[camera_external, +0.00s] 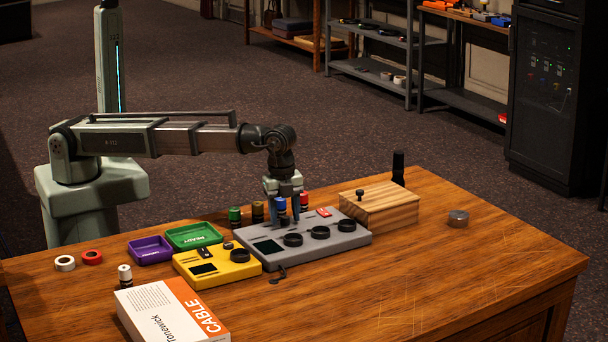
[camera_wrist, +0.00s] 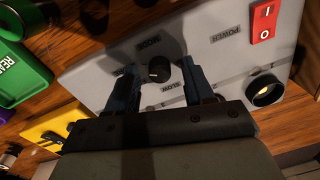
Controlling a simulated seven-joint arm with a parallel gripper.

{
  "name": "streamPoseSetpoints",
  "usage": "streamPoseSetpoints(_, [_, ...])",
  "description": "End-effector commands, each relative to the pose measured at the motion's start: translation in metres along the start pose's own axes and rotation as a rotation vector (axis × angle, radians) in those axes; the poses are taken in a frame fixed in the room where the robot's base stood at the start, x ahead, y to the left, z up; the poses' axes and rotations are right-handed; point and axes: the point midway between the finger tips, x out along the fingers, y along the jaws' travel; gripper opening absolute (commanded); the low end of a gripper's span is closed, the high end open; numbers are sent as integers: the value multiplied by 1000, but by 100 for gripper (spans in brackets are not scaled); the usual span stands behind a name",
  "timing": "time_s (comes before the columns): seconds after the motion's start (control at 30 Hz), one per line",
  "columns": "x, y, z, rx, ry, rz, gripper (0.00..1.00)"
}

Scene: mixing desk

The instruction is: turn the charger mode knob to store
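A grey control box (camera_external: 345,240) stands on the desk, with a dark screen, dark round parts along its front and a red switch. In the wrist view its grey face (camera_wrist: 215,75) carries a small black knob (camera_wrist: 158,69). My gripper (camera_external: 283,216) points down over the box's back part. In the wrist view my gripper (camera_wrist: 160,85) is open, with one finger on each side of the knob and visible gaps.
A yellow box (camera_external: 218,267) with a black dial stands left of the grey box. A wooden box (camera_external: 378,207) stands close on the right. Several small bottles (camera_external: 257,212) stand behind. Purple (camera_external: 150,250) and green (camera_external: 194,236) trays lie left. The desk's front right is clear.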

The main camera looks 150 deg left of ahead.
Motion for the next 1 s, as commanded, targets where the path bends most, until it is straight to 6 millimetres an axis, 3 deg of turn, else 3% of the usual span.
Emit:
streamPoseSetpoints(0.37, [-10, 0, 0, 0, 0, 0, 52])
streamPoseSetpoints(1.0, [-113, -1, -1, 0, 1, -1, 52])
